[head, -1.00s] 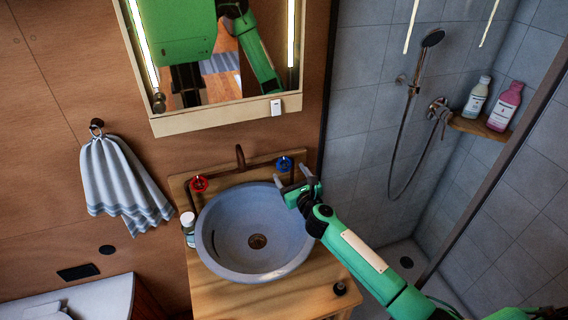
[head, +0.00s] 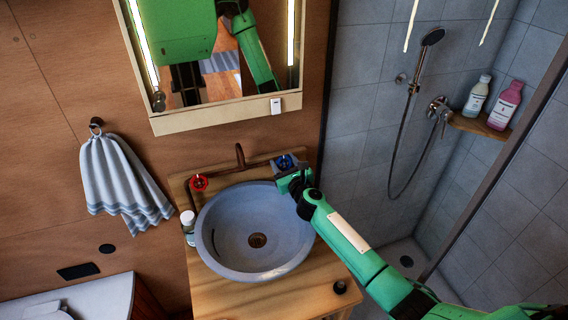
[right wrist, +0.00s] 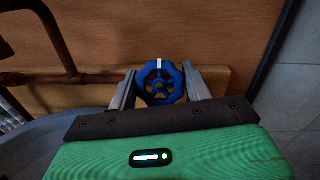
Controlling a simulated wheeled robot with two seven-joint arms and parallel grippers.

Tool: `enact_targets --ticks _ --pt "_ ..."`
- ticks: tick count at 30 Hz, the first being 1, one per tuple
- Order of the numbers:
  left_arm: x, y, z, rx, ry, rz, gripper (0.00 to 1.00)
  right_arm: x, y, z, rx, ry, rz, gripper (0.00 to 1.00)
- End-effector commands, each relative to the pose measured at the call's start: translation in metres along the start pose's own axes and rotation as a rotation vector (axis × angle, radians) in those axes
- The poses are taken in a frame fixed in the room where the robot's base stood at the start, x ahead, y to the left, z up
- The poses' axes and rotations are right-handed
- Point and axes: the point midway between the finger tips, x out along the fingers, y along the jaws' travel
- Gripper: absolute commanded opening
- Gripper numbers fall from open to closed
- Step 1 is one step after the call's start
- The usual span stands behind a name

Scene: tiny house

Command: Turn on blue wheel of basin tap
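The blue wheel (head: 285,162) of the basin tap is at the back right of the round grey basin (head: 226,262). In the right wrist view the blue wheel (right wrist: 160,84) shows face-on with a white mark at its top. My right gripper (head: 286,165) is at the wheel, and its two fingers (right wrist: 160,88) stand on either side of the wheel, apart from each other. I cannot tell whether the fingers touch the rim. The red wheel (head: 199,184) is at the back left. The copper spout (head: 240,156) rises between the wheels. My left gripper is not in view, apart from any mirror reflection.
A small bottle (head: 188,226) stands left of the basin on the wooden counter (head: 222,297). A mirror cabinet (head: 228,116) hangs above. A towel (head: 122,180) hangs at the left. The shower wall (head: 365,130) is close on the right.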

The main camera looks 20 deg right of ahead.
Motion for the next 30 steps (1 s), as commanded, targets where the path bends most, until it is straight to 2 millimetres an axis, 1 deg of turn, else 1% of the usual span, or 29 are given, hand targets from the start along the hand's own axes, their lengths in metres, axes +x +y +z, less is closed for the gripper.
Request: enact_targets --ticks 5,11,21,30 --pt "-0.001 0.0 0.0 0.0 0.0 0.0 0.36 0.0 0.0 0.0 -0.005 0.0 0.003 0.27" --pt "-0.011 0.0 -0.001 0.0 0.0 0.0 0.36 0.0 0.0 0.002 -0.057 0.002 0.028 0.28" --pt "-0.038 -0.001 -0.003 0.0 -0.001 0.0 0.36 -0.001 -0.001 0.003 -0.271 0.003 0.134 0.28" --pt "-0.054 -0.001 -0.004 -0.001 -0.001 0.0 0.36 0.0 0.0 0.001 -0.464 0.002 0.229 0.28"
